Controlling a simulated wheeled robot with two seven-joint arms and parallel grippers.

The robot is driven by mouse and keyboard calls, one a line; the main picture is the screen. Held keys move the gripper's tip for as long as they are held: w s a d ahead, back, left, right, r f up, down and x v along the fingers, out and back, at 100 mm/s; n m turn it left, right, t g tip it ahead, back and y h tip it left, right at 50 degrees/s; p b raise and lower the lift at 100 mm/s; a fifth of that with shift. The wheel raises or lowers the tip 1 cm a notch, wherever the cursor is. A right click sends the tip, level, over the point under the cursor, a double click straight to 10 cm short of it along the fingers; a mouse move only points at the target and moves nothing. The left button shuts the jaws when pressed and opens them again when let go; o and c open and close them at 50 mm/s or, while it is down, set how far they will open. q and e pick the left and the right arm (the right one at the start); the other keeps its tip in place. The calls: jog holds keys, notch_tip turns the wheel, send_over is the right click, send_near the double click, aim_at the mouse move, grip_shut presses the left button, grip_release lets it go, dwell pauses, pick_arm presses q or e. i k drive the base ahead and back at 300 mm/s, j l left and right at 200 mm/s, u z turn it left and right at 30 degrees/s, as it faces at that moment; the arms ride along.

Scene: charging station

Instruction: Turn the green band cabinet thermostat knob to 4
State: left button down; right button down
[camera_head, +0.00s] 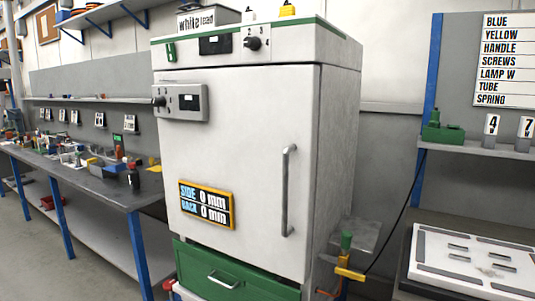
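The white cabinet (240,140) stands in the middle, with a green band (240,28) along its top edge. On its upper front is a dark round knob (252,43) on a light dial plate with small numbers around it. The knob's pointer direction is too small to tell. Left of the knob are a dark display (215,45) and a green switch-like part (170,51). A second dark knob (158,101) sits on a grey panel (181,102) lower on the left. Neither of my grippers is in view.
The cabinet door has a vertical handle (288,190) and a sign (206,204). A green drawer (225,273) is below. A cluttered workbench (115,190) stands left; a shelf (480,148) and white panel (475,258) are right. The space before the upper cabinet front looks clear.

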aim_at(253, 42)
jog(key=i+j+z, duration=0.1)
jog(key=j, duration=0.25)
jog(key=i+j, duration=0.15)
jog(key=j, duration=0.2)
jog(key=i+j+z, duration=0.15)
jog(key=j, duration=0.25)
jog(key=i+j, duration=0.1)
jog(key=j, duration=0.25)
jog(key=z, duration=0.05)
